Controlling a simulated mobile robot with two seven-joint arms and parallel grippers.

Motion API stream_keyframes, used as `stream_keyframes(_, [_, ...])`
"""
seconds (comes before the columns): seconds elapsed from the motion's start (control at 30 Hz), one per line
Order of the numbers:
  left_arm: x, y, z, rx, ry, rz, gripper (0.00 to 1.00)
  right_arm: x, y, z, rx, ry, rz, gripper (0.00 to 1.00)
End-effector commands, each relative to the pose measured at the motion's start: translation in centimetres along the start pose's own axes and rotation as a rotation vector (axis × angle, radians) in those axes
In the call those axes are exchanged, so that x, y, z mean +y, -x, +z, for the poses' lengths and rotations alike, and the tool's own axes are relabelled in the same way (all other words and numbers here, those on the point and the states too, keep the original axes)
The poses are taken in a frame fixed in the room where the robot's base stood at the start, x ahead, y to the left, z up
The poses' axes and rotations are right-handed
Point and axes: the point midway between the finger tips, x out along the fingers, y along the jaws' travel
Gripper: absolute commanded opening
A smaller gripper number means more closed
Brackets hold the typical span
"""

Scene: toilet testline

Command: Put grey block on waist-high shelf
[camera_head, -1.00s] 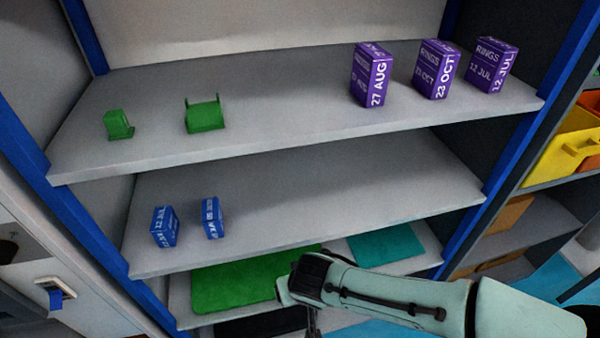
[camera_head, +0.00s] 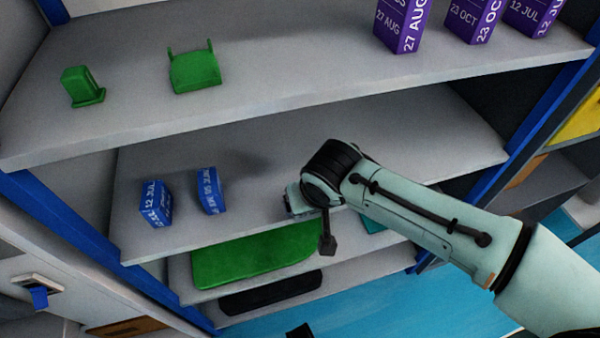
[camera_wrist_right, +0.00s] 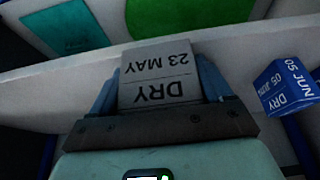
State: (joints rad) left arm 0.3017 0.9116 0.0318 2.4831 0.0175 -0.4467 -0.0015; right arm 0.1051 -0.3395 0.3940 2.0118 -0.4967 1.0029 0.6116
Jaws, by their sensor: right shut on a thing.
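The grey block (camera_wrist_right: 160,72), printed "DRY 23 MAY", sits between the two fingers of my right gripper (camera_wrist_right: 158,85) in the right wrist view. The gripper is shut on it. In the head view my right gripper (camera_head: 292,200) is at the front edge of the middle shelf (camera_head: 430,150), right of the blue blocks. The wrist hides most of the gripper there, and I cannot make out the block clearly. Whether the block touches the shelf cannot be told. My left gripper is not in view.
Two blue blocks (camera_head: 156,203) (camera_head: 211,190) stand on the middle shelf's left; one shows close by in the wrist view (camera_wrist_right: 285,90). The upper shelf (camera_head: 290,80) holds green holders (camera_head: 194,68) and purple boxes (camera_head: 402,25). A green mat (camera_head: 250,258) lies below. The middle shelf's right is clear.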

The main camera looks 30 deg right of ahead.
Motion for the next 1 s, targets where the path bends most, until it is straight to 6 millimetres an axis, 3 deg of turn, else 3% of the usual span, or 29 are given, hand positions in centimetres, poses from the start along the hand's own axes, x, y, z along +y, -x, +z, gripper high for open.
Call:
stream_keyframes(0.1, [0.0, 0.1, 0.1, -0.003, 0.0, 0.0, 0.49, 0.0, -0.7, -1.8, 0.0, 0.0, -0.001, 0.41])
stream_keyframes(0.27, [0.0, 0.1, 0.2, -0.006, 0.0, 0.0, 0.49, 0.0, -1.2, -2.9, 0.001, 0.0, 0.0, 0.41])
stream_keyframes(0.53, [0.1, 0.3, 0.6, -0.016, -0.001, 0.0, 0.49, 0.0, -2.7, -6.4, 0.0, 0.001, 0.0, 0.41])
stream_keyframes(1.0, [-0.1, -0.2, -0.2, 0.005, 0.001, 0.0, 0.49, 0.0, -3.4, -5.9, 0.002, 0.0, 0.0, 0.41])
